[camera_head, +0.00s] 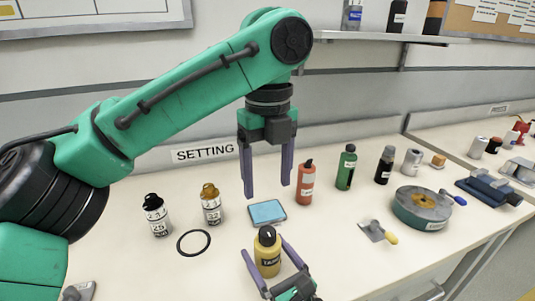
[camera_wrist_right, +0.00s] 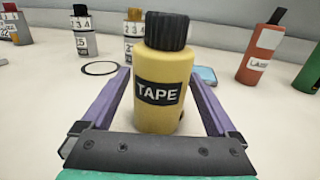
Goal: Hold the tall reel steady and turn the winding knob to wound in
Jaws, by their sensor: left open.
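The tall reel (camera_head: 268,257) looks like a yellow bottle-shaped body labelled TAPE. It stands upright on the bench and also shows large in the right wrist view (camera_wrist_right: 158,105). Its ribbed black top (camera_head: 267,235), seemingly the winding knob, also shows in the right wrist view (camera_wrist_right: 167,30). My right gripper (camera_head: 264,246) is open, with a finger on each side of the yellow body and gaps visible beside it. In the right wrist view its fingers (camera_wrist_right: 157,75) flank the body. My left gripper (camera_head: 267,190) is open and empty, pointing down above and beyond the reel.
A black ring (camera_head: 194,243), two numbered bottles (camera_head: 157,217) (camera_head: 211,206) and a blue pad (camera_head: 267,212) lie nearby. Red (camera_head: 306,183) and green (camera_head: 346,169) bottles stand behind right. A scraper (camera_head: 375,231) and round drum (camera_head: 422,209) are further right. Front bench is clear.

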